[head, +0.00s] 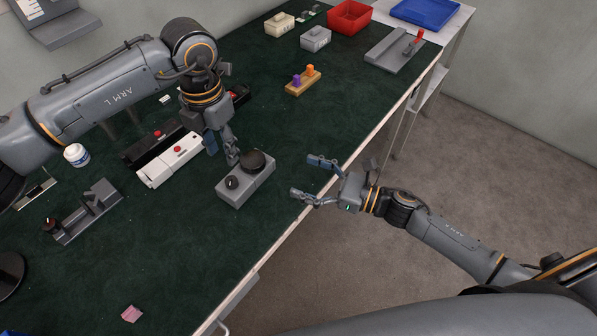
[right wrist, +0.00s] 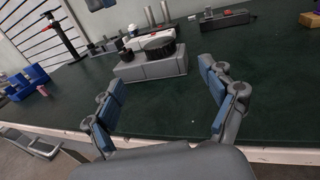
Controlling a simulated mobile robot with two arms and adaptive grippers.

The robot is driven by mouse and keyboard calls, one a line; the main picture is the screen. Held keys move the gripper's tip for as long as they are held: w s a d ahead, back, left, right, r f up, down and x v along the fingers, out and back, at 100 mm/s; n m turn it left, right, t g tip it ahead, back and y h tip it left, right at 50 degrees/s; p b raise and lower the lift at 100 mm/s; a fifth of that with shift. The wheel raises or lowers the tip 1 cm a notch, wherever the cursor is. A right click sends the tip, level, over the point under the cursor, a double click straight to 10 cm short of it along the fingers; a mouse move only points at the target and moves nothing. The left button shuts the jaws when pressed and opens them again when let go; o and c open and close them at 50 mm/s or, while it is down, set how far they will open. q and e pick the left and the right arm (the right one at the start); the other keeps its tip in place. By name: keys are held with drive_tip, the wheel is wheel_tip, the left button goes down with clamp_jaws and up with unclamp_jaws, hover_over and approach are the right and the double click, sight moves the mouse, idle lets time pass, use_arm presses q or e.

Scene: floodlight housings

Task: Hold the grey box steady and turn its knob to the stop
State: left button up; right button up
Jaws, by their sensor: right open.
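The grey box (head: 246,188) stands on the green table near its right edge. It carries a large black knob (head: 252,161) and a smaller black knob (head: 232,183). The box also shows in the right wrist view (right wrist: 152,69), ahead of the fingers. My left gripper (head: 222,150) points down just behind the box, its fingers apart; whether one touches the box I cannot tell. My right gripper (head: 308,178) is open and empty, right of the box at the table edge. Its spread fingers (right wrist: 163,95) frame the box in the wrist view with a gap between.
A white box with a red button (head: 172,161) and a black one lie left of the grey box. A grey fixture (head: 84,211), a white jar (head: 76,155) and a pink piece (head: 131,314) are further left and front. A red bin (head: 349,17) stands far back. The front table is mostly clear.

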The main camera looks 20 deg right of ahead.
sight(264, 163)
drive_tip(key=shift+a, duration=0.35)
drive_tip(key=x, duration=1.3)
drive_tip(key=shift+w, duration=0.15)
drive_tip(key=c, duration=0.3)
drive_tip(key=c, duration=1)
drive_tip(key=shift+c, duration=0.2)
